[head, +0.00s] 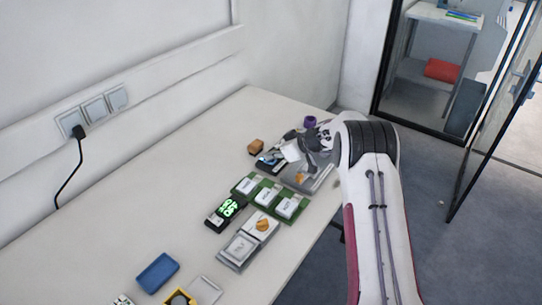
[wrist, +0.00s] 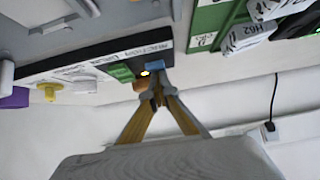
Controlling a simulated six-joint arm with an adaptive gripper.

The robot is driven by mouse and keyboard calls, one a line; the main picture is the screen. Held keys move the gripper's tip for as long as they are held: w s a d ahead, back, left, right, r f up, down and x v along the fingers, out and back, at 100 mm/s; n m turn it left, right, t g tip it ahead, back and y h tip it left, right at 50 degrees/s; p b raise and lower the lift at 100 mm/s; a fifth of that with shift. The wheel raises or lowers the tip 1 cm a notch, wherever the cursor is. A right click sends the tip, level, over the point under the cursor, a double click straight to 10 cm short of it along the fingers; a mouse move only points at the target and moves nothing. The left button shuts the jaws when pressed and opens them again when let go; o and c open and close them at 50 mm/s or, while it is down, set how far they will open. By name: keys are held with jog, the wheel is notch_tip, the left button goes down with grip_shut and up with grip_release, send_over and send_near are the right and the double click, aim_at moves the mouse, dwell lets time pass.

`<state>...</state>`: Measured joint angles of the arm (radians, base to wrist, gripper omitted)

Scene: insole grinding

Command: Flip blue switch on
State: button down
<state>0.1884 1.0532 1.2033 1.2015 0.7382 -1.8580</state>
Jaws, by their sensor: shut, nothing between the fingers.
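The blue switch (wrist: 154,66) shows in the wrist view at the end of a dark panel (wrist: 95,60) with printed lettering. My gripper (wrist: 158,84) is shut and empty, its fingertips right at the blue switch. I cannot tell whether they touch it. A small bright spot shows beside the switch, and I cannot tell whether it is a lit lamp. In the head view the dark panel (head: 268,163) is partly hidden by my gripper and wrist. The switch's position is too small to read there.
Green trays with white packs (head: 268,196) stand in front of the panel, beside a black device with green digits (head: 228,208). A yellow knob (wrist: 50,92) and a purple item (wrist: 14,98) are at left in the wrist view. An orange-brown block (head: 256,147) lies behind the panel.

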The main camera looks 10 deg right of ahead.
jog(key=shift+w+a+r, duration=0.15)
jog(key=shift+w+a, duration=0.4)
jog(key=shift+a, duration=0.1)
jog(key=shift+r, duration=0.8)
notch_tip(320, 180, up, 3)
jog(key=shift+w, duration=0.1)
jog(key=w+a+r+v, duration=0.1)
jog(key=v, duration=0.8)
jog(key=shift+r, duration=0.35)
jog(key=shift+a, duration=0.1)
